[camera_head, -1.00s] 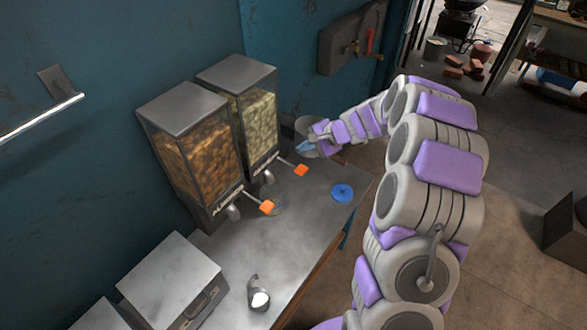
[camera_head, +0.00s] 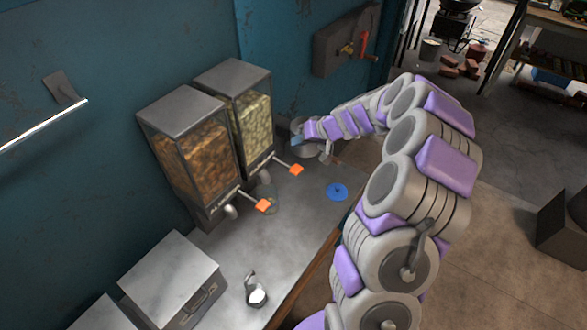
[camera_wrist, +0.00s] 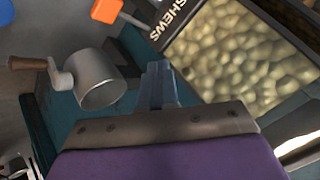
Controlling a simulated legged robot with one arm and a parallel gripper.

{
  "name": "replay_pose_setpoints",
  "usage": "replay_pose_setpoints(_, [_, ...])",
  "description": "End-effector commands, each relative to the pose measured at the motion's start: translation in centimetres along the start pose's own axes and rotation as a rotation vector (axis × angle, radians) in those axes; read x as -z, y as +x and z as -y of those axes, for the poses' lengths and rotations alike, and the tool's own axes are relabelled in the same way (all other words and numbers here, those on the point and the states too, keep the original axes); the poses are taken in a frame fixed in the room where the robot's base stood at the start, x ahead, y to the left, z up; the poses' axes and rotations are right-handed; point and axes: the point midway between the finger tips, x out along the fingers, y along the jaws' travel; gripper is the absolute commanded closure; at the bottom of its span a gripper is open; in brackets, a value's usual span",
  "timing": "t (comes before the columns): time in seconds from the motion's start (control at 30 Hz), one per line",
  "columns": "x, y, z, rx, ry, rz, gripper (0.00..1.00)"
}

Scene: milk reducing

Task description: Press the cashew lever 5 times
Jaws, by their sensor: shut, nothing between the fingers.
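The cashew dispenser (camera_head: 250,115) is the right one of two clear-fronted dispensers, filled with pale nuts. Its label, partly cut off, reads "SHEWS" beside the nuts (camera_wrist: 240,50) in the wrist view. Its lever is a metal rod with an orange end (camera_head: 296,170), which also shows at the top of the wrist view (camera_wrist: 106,11). My gripper (camera_head: 296,140) is beyond the lever, beside the dispenser's right side and apart from the orange end. Its blue fingers (camera_wrist: 158,80) are together and empty.
A metal pot (camera_wrist: 98,80) with a wooden handle is close beside my fingers. The left dispenser (camera_head: 195,150) holds brown contents and has its own orange lever end (camera_head: 263,205).

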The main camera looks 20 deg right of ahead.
Motion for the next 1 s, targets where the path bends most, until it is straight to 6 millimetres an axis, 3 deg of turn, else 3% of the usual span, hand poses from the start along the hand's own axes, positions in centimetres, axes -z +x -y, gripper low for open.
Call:
replay_pose_setpoints(0.33, [-0.4, 0.6, -0.4, 0.0, 0.002, 0.001, 1.0])
replay_pose_setpoints(1.0, [-4.3, 5.9, -4.2, 0.0, 0.002, -0.001, 1.0])
